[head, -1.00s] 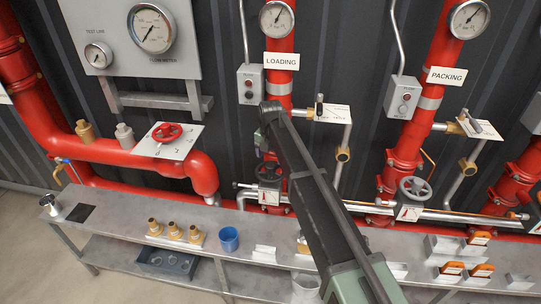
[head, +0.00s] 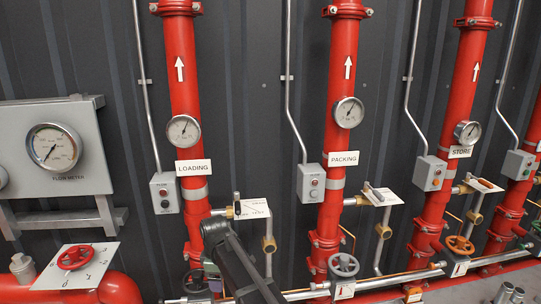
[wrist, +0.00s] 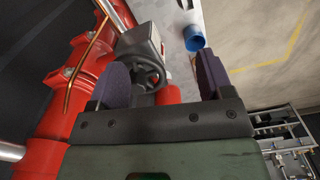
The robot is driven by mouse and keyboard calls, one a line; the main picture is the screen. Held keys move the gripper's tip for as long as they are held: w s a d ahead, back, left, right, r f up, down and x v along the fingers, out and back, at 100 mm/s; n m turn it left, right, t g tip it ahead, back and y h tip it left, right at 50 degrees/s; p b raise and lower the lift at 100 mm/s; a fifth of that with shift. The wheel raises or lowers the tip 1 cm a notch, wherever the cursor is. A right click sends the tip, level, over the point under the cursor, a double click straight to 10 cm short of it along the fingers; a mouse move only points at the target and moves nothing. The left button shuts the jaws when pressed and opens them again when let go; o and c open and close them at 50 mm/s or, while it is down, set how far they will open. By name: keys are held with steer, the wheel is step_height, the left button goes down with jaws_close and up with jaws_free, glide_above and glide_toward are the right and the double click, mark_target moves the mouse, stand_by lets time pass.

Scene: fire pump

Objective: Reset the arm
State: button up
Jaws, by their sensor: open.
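My gripper (wrist: 163,78) is open in the wrist view, its two dark pads apart with nothing held between them. A dark grey handwheel (wrist: 146,72) with a grey plate behind it shows between and beyond the pads; contact cannot be told. In the head view my dark arm reaches up from the bottom edge in front of the LOADING pipe (head: 182,80). A grey handwheel (head: 195,281) at that pipe's foot is partly hidden at its left.
The PACKING pipe (head: 343,90) and STORE pipe (head: 465,85) stand to the right, with lever plates (head: 384,196) jutting out. A red handwheel (head: 74,257) is at lower left.

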steer(key=s+d+m, duration=0.5)
steer(key=s+d, duration=0.1)
steer(key=d, duration=0.5)
steer(key=s+d+m, duration=0.6)
steer(key=d, duration=0.5)
steer(key=s+d+m, duration=0.5)
steer(key=d+m, duration=0.1)
steer(key=d, duration=0.5)
steer(key=shift+s+d+f, duration=0.3)
steer(key=shift+s+d, duration=0.05)
steer(key=shift+s, duration=0.05)
